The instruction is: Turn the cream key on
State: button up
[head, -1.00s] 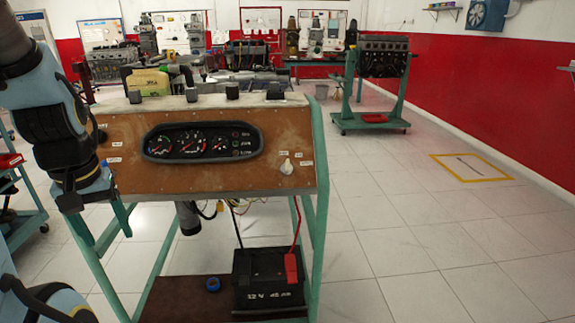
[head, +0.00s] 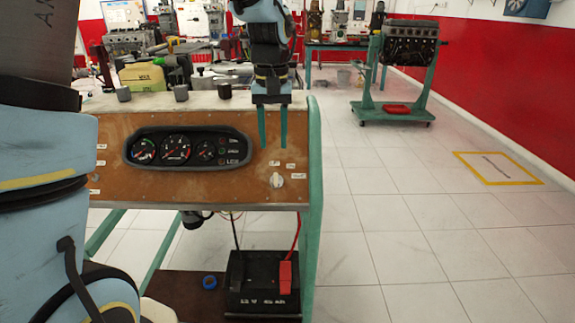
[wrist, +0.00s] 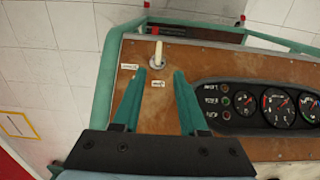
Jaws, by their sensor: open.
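The cream key (head: 276,180) sits at the right end of the brown panel (head: 110,135), with small white labels around it. In the wrist view the key (wrist: 157,55) stands out from the panel near its edge, beyond the fingertips. My gripper (head: 272,147) is open and empty, its two green fingers pointing down in front of the panel, just above the key in the head view. In the wrist view the gripper (wrist: 160,73) has its fingers spread, with the key showing ahead of the gap. I see no contact with the key.
A gauge cluster (head: 188,148) is set in the panel left of the key. The green frame (head: 312,200) rises at the panel's right edge. A black battery (head: 250,290) with a red terminal cover stands below. The floor (head: 400,220) to the right is clear.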

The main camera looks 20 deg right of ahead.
aim_at(275, 176)
jog(key=shift+d+f, duration=0.2)
jog(key=shift+f, duration=0.05)
notch_tip(275, 176, down, 10)
jog(key=shift+a+f+p, duration=0.1)
jog(key=shift+p, duration=0.8)
grip_shut()
